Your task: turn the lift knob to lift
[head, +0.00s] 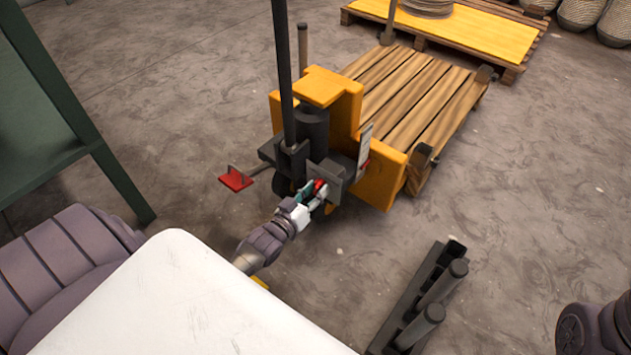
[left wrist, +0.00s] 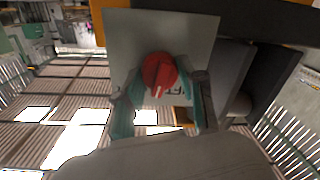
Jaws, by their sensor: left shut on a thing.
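The red lift knob (head: 319,185) is on the dark front part of the orange pallet lifter (head: 332,90). In the left wrist view the round red knob (left wrist: 160,72) sits on a pale square plate (left wrist: 123,38), with a light mark at its lower part. My left gripper (head: 313,190) reaches up to it from below. In the left wrist view the left gripper's teal-sided fingers (left wrist: 160,85) stand on either side of the knob, shut on it. Finger contact is partly hidden. My right gripper is not in view.
A red pedal (head: 235,179) juts out left of the lifter. A wooden pallet (head: 420,90) lies behind it, with another, yellow-topped pallet (head: 480,35) farther back. A green frame (head: 120,180) stands at left. Open floor (head: 540,190) lies to the right.

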